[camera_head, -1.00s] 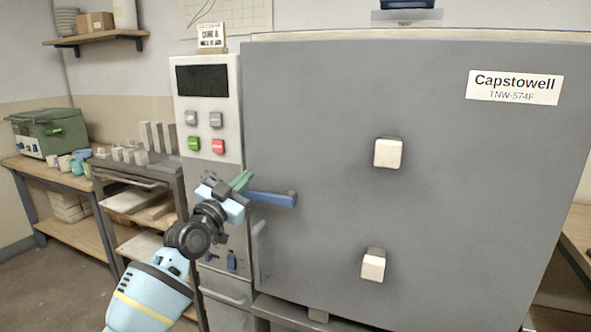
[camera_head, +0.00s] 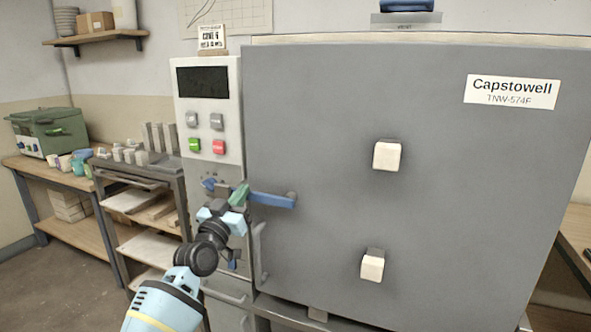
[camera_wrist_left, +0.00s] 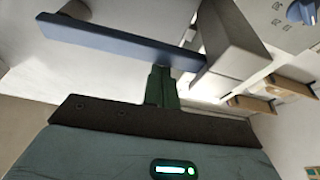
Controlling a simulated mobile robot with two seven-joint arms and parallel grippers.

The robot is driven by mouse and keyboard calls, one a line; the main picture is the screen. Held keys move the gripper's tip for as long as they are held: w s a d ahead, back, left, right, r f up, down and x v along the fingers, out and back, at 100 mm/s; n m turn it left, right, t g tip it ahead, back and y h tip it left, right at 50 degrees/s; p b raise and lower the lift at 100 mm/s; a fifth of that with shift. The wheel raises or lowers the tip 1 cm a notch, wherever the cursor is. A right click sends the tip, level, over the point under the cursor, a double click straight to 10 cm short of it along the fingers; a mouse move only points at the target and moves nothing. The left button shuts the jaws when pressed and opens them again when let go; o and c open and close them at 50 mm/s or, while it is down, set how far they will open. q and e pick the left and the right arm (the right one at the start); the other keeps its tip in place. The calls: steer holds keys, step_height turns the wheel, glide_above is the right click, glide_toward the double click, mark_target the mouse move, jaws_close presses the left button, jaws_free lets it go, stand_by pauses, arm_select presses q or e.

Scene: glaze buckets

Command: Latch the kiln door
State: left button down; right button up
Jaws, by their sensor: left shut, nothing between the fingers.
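The grey kiln door (camera_head: 330,120) stands flush against the kiln front, with two white blocks on it. A blue latch handle (camera_head: 270,200) lies nearly level at the door's left edge, its pivot at the right end. My left gripper (camera_head: 240,193) is at the handle's left end, its green fingers shut and empty. In the left wrist view the blue handle (camera_wrist_left: 120,42) crosses above the closed green fingers (camera_wrist_left: 162,85). The fingertips are close to its underside in that picture; I cannot tell if they touch. A grey block (camera_wrist_left: 235,45) is at the bar's right end. My right gripper is not in view.
The control panel (camera_head: 208,125) with a green and a red button stands left of the door. A grey upright handle (camera_head: 260,255) is below the latch. A shelf rack (camera_head: 140,205) and a bench with a green box (camera_head: 48,132) are further left.

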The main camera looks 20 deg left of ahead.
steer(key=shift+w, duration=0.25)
arm_select(q)
step_height(320, 180, up, 4)
steer(key=r+p, duration=0.1)
steer(key=p, duration=0.3)
steer(key=f+v, duration=0.1)
steer(key=v, duration=0.9)
steer(key=shift+b, duration=0.4)
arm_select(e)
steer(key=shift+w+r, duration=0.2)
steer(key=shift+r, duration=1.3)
arm_select(q)
steer(key=shift+a, duration=0.1)
